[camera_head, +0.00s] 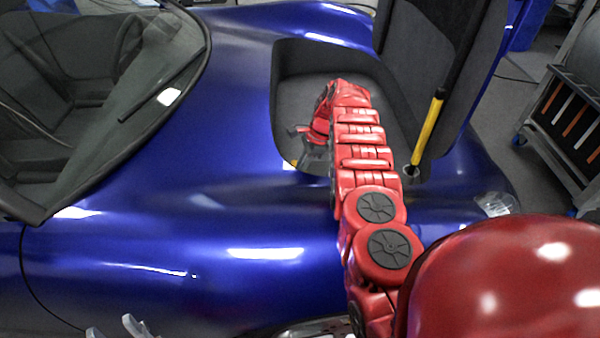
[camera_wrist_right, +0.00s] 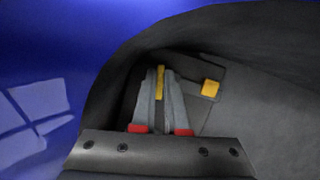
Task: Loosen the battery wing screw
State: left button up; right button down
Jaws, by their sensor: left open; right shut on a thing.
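The battery wing screw (camera_wrist_right: 160,82) is a narrow yellow piece in the dark recess of the car's compartment, in the right wrist view. My right gripper (camera_wrist_right: 162,88) is shut on it, with a grey finger on each side. The fingers hide much of the screw. In the head view my right arm reaches down into the compartment, and its gripper (camera_head: 313,152) is small and partly hidden there. My left gripper (camera_head: 112,328) is open and empty at the bottom left edge, in front of the blue car body.
The grey-lined compartment (camera_head: 290,95) is open, with its lid (camera_head: 400,60) raised and a yellow-and-black strut (camera_head: 428,128) on the right. A second yellow block (camera_wrist_right: 210,88) sits right of my right fingers. A tool cart (camera_head: 570,115) stands at the far right.

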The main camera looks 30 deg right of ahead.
jog(key=c, duration=0.9)
grip_release()
jog(key=shift+c, duration=0.2)
jog(key=shift+r, duration=0.1)
jog(key=p+v, duration=0.1)
jog(key=v, duration=1)
jog(key=shift+r, duration=0.35)
jog(key=shift+d+p, duration=0.15)
jog(key=shift+p, duration=0.15)
